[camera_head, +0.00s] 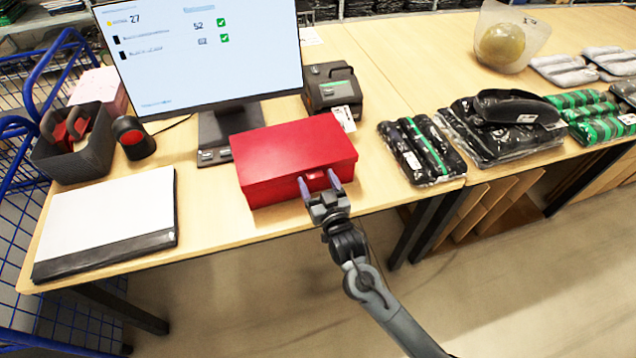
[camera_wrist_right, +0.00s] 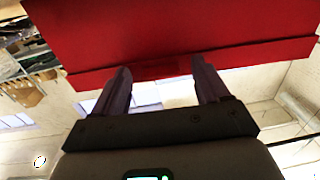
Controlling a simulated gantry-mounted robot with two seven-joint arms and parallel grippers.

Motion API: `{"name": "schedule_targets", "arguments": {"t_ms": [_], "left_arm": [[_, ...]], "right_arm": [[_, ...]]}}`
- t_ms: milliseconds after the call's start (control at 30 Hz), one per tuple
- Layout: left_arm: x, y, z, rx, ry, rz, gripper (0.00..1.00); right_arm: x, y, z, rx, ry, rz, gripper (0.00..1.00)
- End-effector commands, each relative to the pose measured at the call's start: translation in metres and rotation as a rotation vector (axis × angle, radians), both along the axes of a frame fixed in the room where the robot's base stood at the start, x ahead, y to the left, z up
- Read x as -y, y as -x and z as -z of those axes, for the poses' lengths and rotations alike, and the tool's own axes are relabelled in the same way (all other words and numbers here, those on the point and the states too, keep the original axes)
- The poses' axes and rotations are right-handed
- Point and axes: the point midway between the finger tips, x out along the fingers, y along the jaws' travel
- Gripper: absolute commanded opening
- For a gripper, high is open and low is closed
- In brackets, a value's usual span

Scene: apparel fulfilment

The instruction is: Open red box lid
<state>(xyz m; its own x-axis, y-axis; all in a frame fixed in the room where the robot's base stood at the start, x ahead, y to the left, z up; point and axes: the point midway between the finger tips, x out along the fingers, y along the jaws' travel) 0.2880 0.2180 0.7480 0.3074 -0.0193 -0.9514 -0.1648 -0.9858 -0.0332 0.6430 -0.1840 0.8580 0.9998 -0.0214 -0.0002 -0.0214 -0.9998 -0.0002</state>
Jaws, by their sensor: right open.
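A red box (camera_head: 292,160) sits on the wooden table in front of the monitor, and its lid (camera_head: 290,146) is closed. I cannot tell whether the fingertips touch the box. My left gripper is not in view.
A monitor (camera_head: 205,50) and a label printer (camera_head: 332,90) stand behind the box. A grey bin (camera_head: 80,160), a scanner (camera_head: 133,138) and a white pad (camera_head: 110,218) lie left. Bagged garments (camera_head: 420,150) lie right. Bare tabletop (camera_head: 205,205) shows left of the box.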

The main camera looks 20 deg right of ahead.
Motion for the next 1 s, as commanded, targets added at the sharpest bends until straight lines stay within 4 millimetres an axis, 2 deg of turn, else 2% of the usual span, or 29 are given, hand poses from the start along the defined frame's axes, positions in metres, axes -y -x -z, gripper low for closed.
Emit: {"name": "schedule_targets", "arguments": {"t_ms": [200, 667, 700, 867, 1000], "left_arm": [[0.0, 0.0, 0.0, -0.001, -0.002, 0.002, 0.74], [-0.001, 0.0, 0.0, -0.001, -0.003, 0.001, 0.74], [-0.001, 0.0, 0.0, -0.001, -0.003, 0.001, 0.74], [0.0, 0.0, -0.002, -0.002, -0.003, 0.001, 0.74], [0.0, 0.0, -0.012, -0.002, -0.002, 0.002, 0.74]], "right_arm": [[0.0, 0.0, 0.0, 0.0, 0.0, 0.0, 0.73], [0.0, 0.0, 0.0, 0.0, 0.0, 0.0, 0.02], [0.0, 0.0, 0.0, 0.0, 0.0, 0.0, 0.0], [0.0, 0.0, -0.002, -0.002, 0.0, 0.0, 0.0], [0.0, 0.0, -0.008, -0.017, 0.0, 0.0, 0.0]]}}
